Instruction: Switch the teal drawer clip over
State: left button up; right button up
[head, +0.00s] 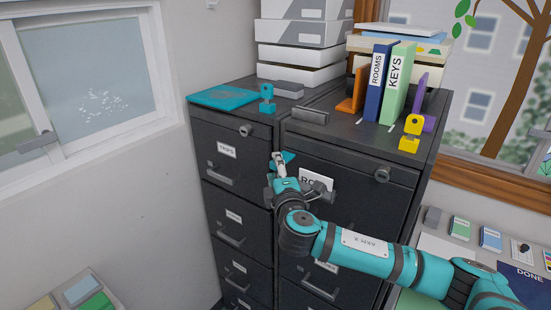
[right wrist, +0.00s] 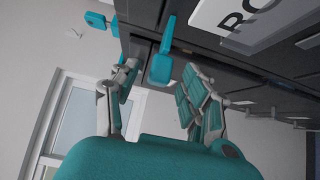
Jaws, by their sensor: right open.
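A small teal clip (head: 288,156) shows at the front of the cabinets, high up near the seam between them. In the right wrist view the teal clip (right wrist: 161,66) is a bent piece in front of the dark drawer front, between the fingers. My right gripper (head: 278,164) is open around or just short of it; contact cannot be told. It also shows in the right wrist view (right wrist: 155,85). The fingers partly hide the clip in the head view. My left gripper is not in view.
A teal upright piece (head: 267,98) and teal folder (head: 224,97) are on the left cabinet top. A yellow upright piece (head: 410,134), books (head: 395,85) and a bookend stand on the right one. Drawer handles (head: 222,176) jut out. White boxes (head: 300,50) stand behind.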

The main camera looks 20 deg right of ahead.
jog(key=shift+w+d, duration=0.15)
jog(key=shift+w, duration=1.05)
grip_shut()
jog(key=shift+f, duration=0.1)
